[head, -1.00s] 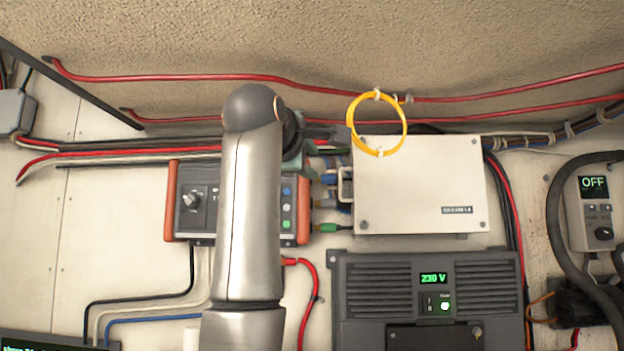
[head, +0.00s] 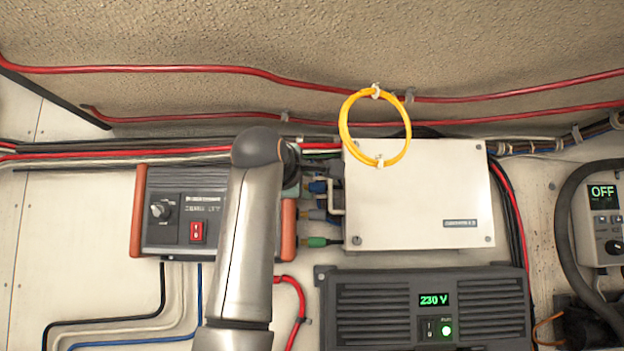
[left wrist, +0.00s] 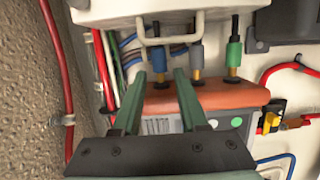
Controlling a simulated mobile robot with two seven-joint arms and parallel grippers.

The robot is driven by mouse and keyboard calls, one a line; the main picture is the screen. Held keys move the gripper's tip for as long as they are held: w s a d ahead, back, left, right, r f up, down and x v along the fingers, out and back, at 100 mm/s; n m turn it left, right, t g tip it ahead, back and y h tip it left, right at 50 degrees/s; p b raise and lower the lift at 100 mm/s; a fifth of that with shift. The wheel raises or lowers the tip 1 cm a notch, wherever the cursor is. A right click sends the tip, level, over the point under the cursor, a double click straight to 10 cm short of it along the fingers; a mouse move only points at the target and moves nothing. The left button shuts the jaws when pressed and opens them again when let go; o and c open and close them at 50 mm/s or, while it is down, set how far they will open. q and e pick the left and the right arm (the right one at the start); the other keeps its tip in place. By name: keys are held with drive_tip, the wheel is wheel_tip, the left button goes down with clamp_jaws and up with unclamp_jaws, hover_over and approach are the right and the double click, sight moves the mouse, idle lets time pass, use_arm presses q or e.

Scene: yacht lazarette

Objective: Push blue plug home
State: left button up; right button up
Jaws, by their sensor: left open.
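The blue plug (head: 318,187) is in the gap between the dark box with orange ends (head: 289,230) and the cream box (head: 420,195). In the left wrist view the blue plug (left wrist: 159,62) stands just beyond and between the fingertips, above the orange end. A grey plug (left wrist: 196,55) and a green plug (left wrist: 234,52) stand to its right. My left gripper (left wrist: 161,76) is open, with nothing clasped. In the head view my arm hides much of it. How deep the blue plug sits is unclear. My right gripper is out of view.
A pale handle (head: 336,197) juts from the cream box beside the plugs. A yellow cable loop (head: 376,128) hangs above. Red cables (left wrist: 60,70) run along the wall. A vented unit reading 230 V (head: 425,308) is below.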

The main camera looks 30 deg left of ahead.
sight(311, 187)
use_arm(q)
drive_tip(key=w, duration=0.3)
drive_tip(key=shift+a, duration=0.35)
drive_tip(key=shift+w+a, duration=0.2)
drive_tip(key=shift+w, duration=0.9)
clamp_jaws()
idle(0.4)
